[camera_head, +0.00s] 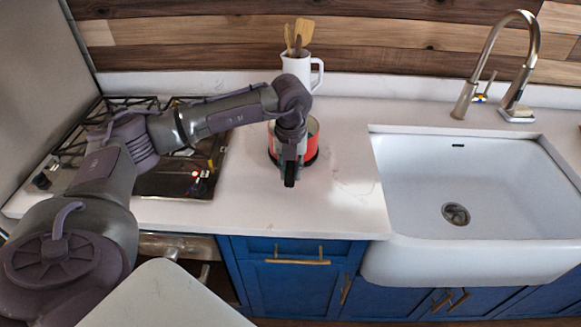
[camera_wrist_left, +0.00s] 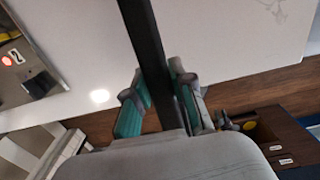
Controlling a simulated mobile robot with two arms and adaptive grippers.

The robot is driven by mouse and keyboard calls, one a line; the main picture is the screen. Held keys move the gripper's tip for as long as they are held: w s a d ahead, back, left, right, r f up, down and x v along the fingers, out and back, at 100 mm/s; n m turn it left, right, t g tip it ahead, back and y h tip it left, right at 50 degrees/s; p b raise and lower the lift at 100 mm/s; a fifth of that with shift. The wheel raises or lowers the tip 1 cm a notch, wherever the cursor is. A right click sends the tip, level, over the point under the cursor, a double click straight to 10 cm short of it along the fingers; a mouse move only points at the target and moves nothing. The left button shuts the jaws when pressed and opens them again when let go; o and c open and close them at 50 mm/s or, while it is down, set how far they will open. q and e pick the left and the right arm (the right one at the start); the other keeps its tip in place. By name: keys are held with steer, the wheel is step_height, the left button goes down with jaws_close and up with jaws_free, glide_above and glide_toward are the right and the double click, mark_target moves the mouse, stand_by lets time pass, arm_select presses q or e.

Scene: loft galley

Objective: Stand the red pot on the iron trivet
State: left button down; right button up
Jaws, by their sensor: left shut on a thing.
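The red pot (camera_head: 312,146) is upright on the counter's left part, left of the sink. A dark round edge, seemingly the iron trivet (camera_head: 312,160), shows around its bottom; I cannot tell whether the pot touches it. My left gripper (camera_head: 290,172) is in front of the pot, pointing down, and hides its middle. It is shut on the pot's long dark handle (camera_wrist_left: 145,35), which runs between the teal fingers in the left wrist view (camera_wrist_left: 158,95). My right gripper is not in view.
A gas hob (camera_head: 165,183) lies to the left, under my left arm. A white jug (camera_head: 297,68) with wooden utensils stands behind the pot. A white sink (camera_head: 470,185) with a tall tap (camera_head: 487,60) is at the right. The counter (camera_head: 345,205) between pot and sink is clear.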

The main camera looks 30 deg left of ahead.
arm_select(q)
steer(key=shift+w, duration=0.1)
stand_by(0.4)
steer(key=c, duration=0.9)
jaws_free()
steer(key=shift+f, duration=0.15)
step_height(320, 180, up, 12)
steer(key=shift+s+d, duration=0.15)
steer(key=shift+s, duration=0.1)
